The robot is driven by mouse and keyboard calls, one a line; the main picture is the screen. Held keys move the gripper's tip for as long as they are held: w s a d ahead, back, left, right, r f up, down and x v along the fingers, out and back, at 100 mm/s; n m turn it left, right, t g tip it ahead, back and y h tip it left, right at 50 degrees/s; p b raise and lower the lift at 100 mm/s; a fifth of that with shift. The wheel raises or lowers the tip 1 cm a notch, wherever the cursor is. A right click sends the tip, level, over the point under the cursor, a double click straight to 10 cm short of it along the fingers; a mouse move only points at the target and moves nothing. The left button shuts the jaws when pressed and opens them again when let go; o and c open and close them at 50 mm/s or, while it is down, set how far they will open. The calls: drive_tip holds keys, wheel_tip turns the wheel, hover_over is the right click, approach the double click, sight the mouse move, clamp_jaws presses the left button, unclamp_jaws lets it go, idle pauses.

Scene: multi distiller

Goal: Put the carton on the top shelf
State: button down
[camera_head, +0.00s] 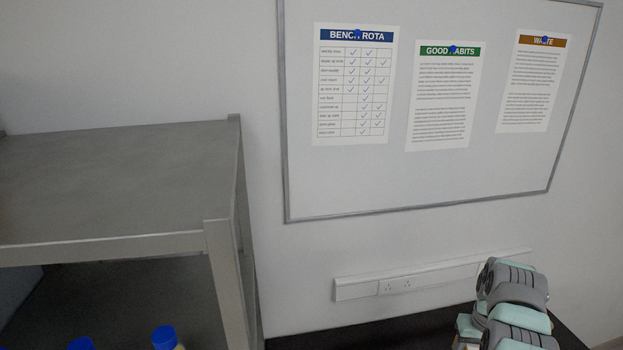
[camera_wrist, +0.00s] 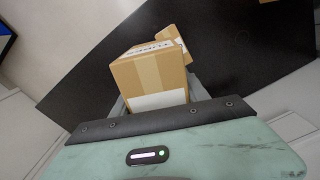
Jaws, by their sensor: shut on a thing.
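My gripper (camera_wrist: 160,98) is shut on a brown cardboard carton (camera_wrist: 148,75), with grey fingers showing at its left and right sides. The carton has paler tape and a white label on the face toward the wrist camera. A second brown carton (camera_wrist: 176,38) shows just beyond it, partly hidden. The top shelf (camera_head: 110,185) is a bare grey board at the left of the head view. My gripper and the held carton are out of the head view, where only part of my arm shows at the lower right.
Blue-capped bottles (camera_head: 164,338) stand below the top shelf, beside the shelf's front post (camera_head: 228,280). A dark bench (camera_head: 400,332) lies to the right and also shows in the wrist view (camera_wrist: 240,55). A framed whiteboard (camera_head: 350,180) and a socket strip (camera_head: 430,276) are on the wall.

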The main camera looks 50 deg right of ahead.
drive_tip(key=shift+s, duration=0.15)
drive_tip(key=shift+s+d+r, duration=0.1)
drive_tip(key=shift+d+r, duration=0.05)
drive_tip(key=shift+r, duration=0.05)
drive_tip(key=shift+f, duration=0.1)
drive_tip(key=shift+s+d, duration=0.15)
drive_tip(key=shift+s, duration=0.2)
drive_tip(key=shift+s, duration=0.1)
drive_tip(key=shift+s+d+r, duration=0.1)
drive_tip(key=shift+s+r, duration=0.1)
drive_tip(key=shift+r, duration=0.15)
drive_tip(key=shift+s+r+m, duration=0.1)
drive_tip(key=shift+s+m, duration=0.15)
drive_tip(key=shift+m, duration=0.05)
